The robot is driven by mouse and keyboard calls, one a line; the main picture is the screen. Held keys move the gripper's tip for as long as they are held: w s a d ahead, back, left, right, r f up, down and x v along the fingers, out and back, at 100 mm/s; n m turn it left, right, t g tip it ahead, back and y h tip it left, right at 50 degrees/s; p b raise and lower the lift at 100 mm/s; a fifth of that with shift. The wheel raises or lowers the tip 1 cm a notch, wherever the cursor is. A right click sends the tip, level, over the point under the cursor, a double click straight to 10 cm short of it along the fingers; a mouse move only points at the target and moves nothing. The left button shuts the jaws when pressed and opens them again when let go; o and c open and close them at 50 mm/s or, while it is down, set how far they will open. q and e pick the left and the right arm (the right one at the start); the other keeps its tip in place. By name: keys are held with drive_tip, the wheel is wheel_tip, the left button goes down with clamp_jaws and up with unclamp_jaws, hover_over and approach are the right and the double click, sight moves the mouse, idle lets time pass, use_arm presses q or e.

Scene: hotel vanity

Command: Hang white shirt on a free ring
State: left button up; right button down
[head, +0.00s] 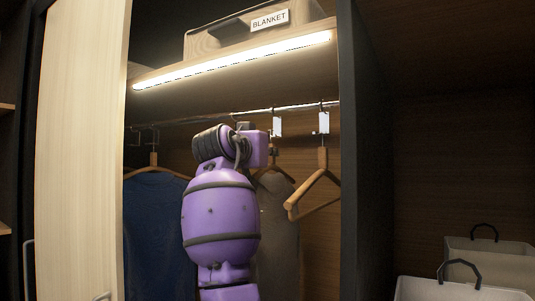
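A greyish garment (278,235) hangs on a wooden hanger below the rail (220,116); in this dim light I cannot tell whether it is the white shirt. My purple arm (221,215) rises from the bottom, left of centre, and covers its left part. This looks like my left arm. Its wrist is just below the rail, and its fingers are hidden or too small to read. White ring holders (277,126) sit on the rail, and another at right (323,122) has a bare wooden hanger (316,187) under it. My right gripper is out of view.
A dark blue garment (155,230) hangs at the left of the closet. A pale door panel (75,150) and a dark upright (362,150) flank the opening. A lit shelf with a blanket box (220,37) is above. Light bins (490,262) stand at lower right.

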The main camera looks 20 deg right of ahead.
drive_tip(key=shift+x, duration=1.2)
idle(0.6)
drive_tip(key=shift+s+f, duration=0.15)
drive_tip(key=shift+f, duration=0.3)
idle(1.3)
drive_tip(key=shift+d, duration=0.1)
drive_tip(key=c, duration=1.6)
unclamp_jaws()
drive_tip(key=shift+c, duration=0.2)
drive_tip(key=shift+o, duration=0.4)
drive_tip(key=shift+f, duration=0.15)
